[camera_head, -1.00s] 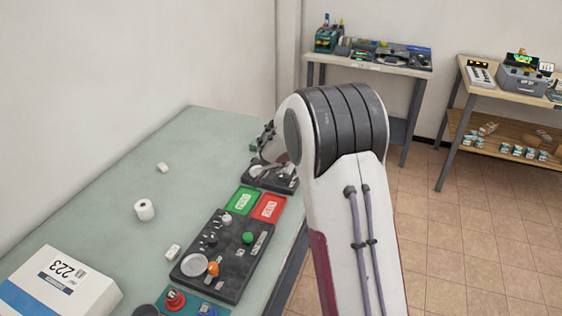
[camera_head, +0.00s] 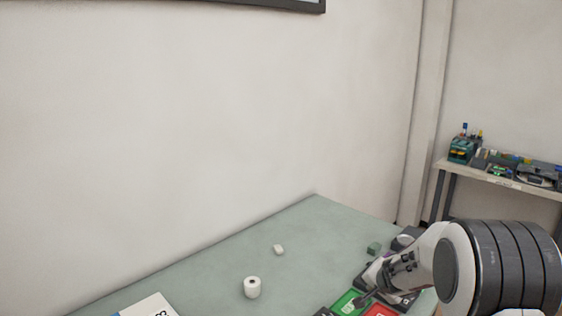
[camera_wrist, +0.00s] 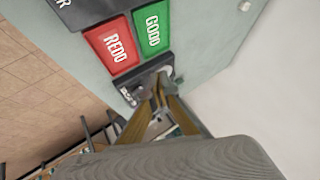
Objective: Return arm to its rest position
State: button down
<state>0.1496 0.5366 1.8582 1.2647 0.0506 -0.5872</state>
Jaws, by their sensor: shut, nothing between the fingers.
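My arm (camera_head: 500,268) reaches in from the lower right of the head view, over the right edge of the green table (camera_head: 210,278). My gripper (camera_head: 364,299) points down and left, close to the green tray (camera_head: 347,304) and the red tray (camera_head: 380,311). In the wrist view my gripper (camera_wrist: 160,92) is shut and empty, its fingertips together. That view shows the red tray (camera_wrist: 112,46) and the green tray (camera_wrist: 151,29) beyond the fingertips. I cannot tell how high the fingertips are above the table.
A white roll (camera_head: 252,287) and a small white block (camera_head: 279,249) stand on the table. A white box (camera_head: 147,306) is cut off at the bottom edge. A plain wall (camera_head: 200,130) runs behind the table. A side table (camera_head: 500,178) with tools stands at the far right.

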jog(key=s+a+r+n+g+y, duration=0.25)
jog(key=s+a, duration=0.35)
jog(key=s, duration=0.3)
jog(key=s+a+r+n+g+y, duration=0.15)
jog(key=s+a+r, duration=0.3)
jog(key=s, duration=0.45)
jog(key=s+d+r+n+h, duration=0.1)
jog(key=s+r, duration=0.3)
jog(key=s, duration=0.9)
jog(key=s+r+n+t+h, duration=0.1)
jog(key=s+r+n, duration=0.3)
jog(key=s, duration=0.9)
jog(key=shift+d+r+h, duration=0.35)
jog(key=shift+d+h, duration=0.05)
jog(key=shift+h, duration=0.3)
